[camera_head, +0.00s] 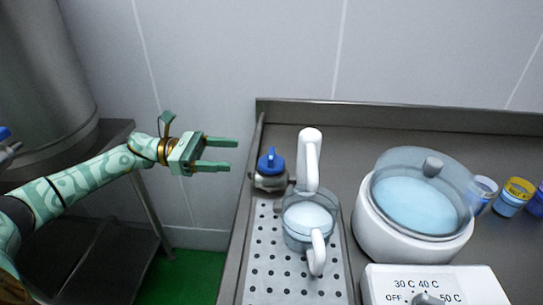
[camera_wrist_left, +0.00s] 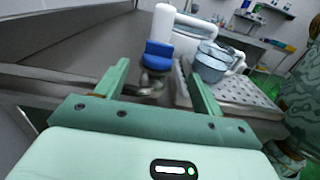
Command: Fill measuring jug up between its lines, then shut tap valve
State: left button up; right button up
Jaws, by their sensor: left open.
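The clear measuring jug (camera_head: 296,236) stands on the perforated drain tray, its white handle toward the front. Pale liquid shows inside; its level against the lines cannot be read. The white spout (camera_head: 308,150) rises behind the jug and reaches over it. The tap valve (camera_head: 271,161) has a blue handle on a metal body, left of the spout. My left gripper (camera_head: 234,155) is open and empty, left of the valve and apart from it, fingers pointing at it. In the left wrist view the blue handle (camera_wrist_left: 158,54) shows beyond the fingers, with the jug (camera_wrist_left: 212,62) to its right.
A white round pot (camera_head: 372,225) with a clear lid and pale blue contents stands right of the tray (camera_head: 262,270). A temperature dial box (camera_head: 465,280) is in front. Small jars (camera_head: 514,198) stand at far right. A large steel tank (camera_head: 40,80) is at left.

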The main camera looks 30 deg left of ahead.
aim_at(272, 153)
pick_arm(q)
jog(key=x, duration=1.1)
jog(key=c, duration=1)
